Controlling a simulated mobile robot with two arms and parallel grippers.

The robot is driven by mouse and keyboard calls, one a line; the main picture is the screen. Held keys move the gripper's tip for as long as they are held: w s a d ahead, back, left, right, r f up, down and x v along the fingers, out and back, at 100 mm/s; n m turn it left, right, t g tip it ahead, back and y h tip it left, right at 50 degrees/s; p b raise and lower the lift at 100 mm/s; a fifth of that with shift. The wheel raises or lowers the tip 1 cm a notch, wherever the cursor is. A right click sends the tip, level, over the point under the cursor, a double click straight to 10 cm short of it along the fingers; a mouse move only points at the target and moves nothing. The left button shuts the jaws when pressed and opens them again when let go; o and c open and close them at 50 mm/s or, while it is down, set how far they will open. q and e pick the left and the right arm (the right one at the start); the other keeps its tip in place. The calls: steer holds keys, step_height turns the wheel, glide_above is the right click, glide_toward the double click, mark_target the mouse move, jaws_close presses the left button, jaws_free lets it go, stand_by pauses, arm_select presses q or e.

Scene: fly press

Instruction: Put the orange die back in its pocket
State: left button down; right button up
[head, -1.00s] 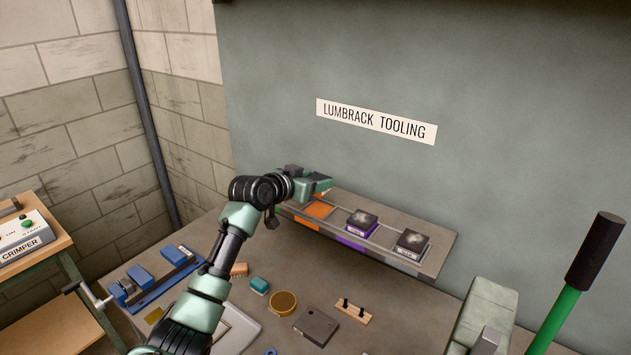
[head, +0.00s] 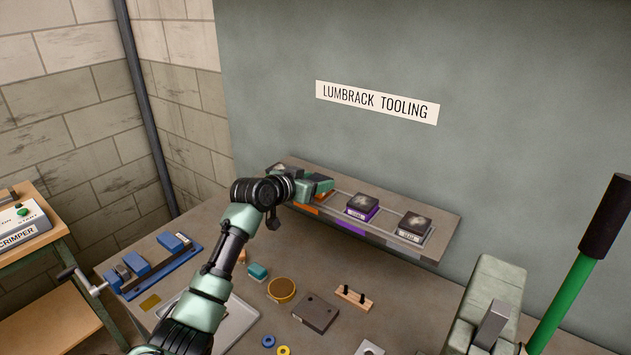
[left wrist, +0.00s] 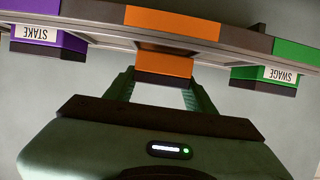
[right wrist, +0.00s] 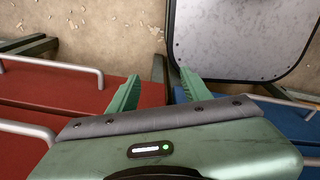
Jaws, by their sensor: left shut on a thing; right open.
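My left gripper (head: 322,186) is shut on the orange die, at the orange pocket on the wall shelf (head: 445,228). In the left wrist view the orange die (left wrist: 164,63) sits between the fingers, in line with the shelf's orange label (left wrist: 172,23). The gripper hides the die and most of its pocket in the head view. I cannot tell whether the die rests fully on the pocket floor. My right gripper (right wrist: 160,82) is open and empty, away from the shelf.
A purple STAKE die (head: 362,207) and a grey-labelled die (head: 414,226) stand right of the orange pocket. A green SWAGE die (left wrist: 265,75) is on its other side. The bench below holds a blue fixture (head: 160,265), a brass disc (head: 281,290) and a dark block (head: 316,312).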

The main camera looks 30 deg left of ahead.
arm_select(q)
steer(key=shift+r, duration=0.25)
steer(key=shift+p, duration=0.4)
stand_by(0.7)
steer(key=shift+f, duration=0.15)
stand_by(0.6)
steer(key=shift+f, duration=0.35)
stand_by(0.6)
stand_by(0.8)
